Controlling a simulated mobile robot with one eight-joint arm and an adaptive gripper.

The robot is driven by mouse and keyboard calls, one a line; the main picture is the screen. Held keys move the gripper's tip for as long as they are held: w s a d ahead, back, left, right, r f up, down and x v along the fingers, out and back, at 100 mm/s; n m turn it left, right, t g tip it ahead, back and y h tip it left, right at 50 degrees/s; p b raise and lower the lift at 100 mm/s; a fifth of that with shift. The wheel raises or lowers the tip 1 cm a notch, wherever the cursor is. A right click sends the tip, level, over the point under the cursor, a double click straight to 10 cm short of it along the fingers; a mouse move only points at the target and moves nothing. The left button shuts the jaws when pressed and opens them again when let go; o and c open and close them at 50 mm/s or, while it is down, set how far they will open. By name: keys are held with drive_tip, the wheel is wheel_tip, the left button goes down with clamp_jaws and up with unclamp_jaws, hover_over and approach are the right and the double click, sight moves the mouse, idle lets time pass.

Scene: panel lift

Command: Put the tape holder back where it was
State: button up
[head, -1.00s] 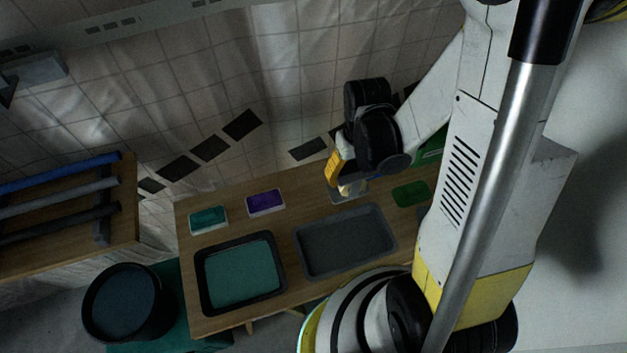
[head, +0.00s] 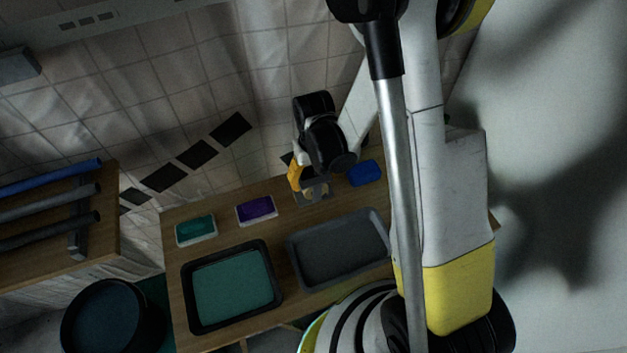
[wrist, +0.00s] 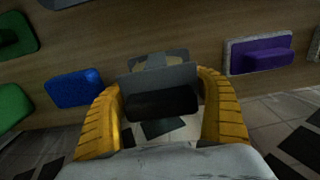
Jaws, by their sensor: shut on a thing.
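My gripper (wrist: 162,100) is shut on the tape holder (wrist: 160,78), a grey plate with a dark rounded part below it in the wrist view. The yellow fingers stand on both sides of it. Beyond it, partly hidden by it, a grey pad with a tan patch (wrist: 158,56) lies on the wooden table. In the head view my gripper (head: 304,182) is at the table's back edge, over the grey and tan spot, between a purple block and a blue block. I cannot tell whether the holder touches the table.
The purple block (head: 257,209) and a teal block (head: 196,229) lie left of my gripper, the blue block (head: 365,173) right. A green item (wrist: 12,107) shows beyond the blue one. A grey tray (head: 340,248) and a black-rimmed teal tray (head: 188,298) fill the table's front.

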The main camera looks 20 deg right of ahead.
drive_tip(key=o, duration=1.5)
drive_tip(key=shift+o, duration=0.2)
wheel_tip(320, 180, up, 13)
drive_tip(key=p, duration=0.5)
drive_tip(key=shift+f, duration=0.2)
drive_tip(key=s+r+t, duration=0.3)
drive_tip(key=s+r, duration=0.2)
drive_tip(key=r, duration=0.4)
drive_tip(key=s+r+t, duration=0.4)
drive_tip(key=s+r, duration=0.1)
drive_tip(key=r, duration=0.5)
drive_tip(key=shift+s, duration=0.35)
drive_tip(key=shift+f, duration=0.1)
